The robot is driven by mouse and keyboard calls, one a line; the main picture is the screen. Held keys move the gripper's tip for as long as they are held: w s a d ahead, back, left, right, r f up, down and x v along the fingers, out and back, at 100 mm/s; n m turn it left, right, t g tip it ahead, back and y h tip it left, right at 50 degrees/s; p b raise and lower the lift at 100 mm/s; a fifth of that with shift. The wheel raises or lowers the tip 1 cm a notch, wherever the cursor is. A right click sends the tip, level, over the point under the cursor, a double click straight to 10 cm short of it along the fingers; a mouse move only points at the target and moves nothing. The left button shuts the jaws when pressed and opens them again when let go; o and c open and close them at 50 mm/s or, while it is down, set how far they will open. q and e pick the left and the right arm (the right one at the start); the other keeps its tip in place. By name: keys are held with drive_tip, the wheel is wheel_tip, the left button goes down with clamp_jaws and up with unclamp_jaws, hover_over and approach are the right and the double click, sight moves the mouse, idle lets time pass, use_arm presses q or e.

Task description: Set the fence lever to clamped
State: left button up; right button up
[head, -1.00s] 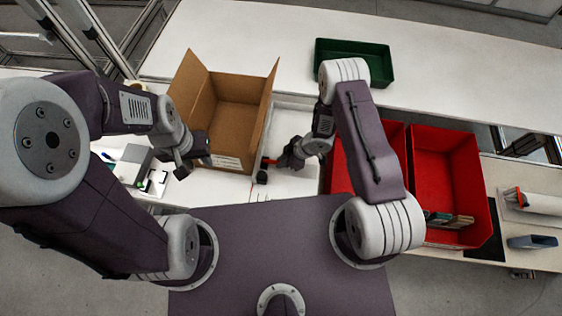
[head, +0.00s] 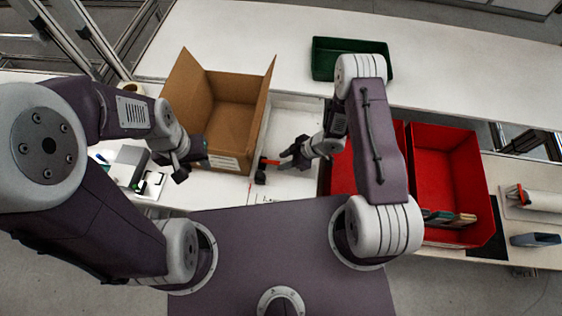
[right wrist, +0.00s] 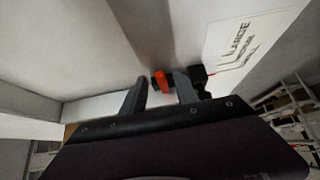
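The fence lever (head: 270,162) is a small orange-red bar with dark parts, on the white table just right of the cardboard box. It also shows in the right wrist view (right wrist: 161,80), beyond the fingertips and roughly in line with the gap between them. A black block (head: 261,177) is beside it. My right gripper (head: 284,160) is just right of the lever, its fingers apart and pointing left towards it. Contact with the lever cannot be made out. My left gripper (head: 186,168) is at the box's left side, small and dark, its opening unclear.
The open cardboard box (head: 232,112) stands behind and left of the lever. A green tray (head: 350,77) is at the back. Red bins (head: 447,180) stand to the right. A printed label (right wrist: 245,42) lies near the lever in the right wrist view.

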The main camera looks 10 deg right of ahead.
drive_tip(key=v, duration=0.6)
drive_tip(key=shift+d+r, duration=0.25)
drive_tip(key=shift+r, duration=0.05)
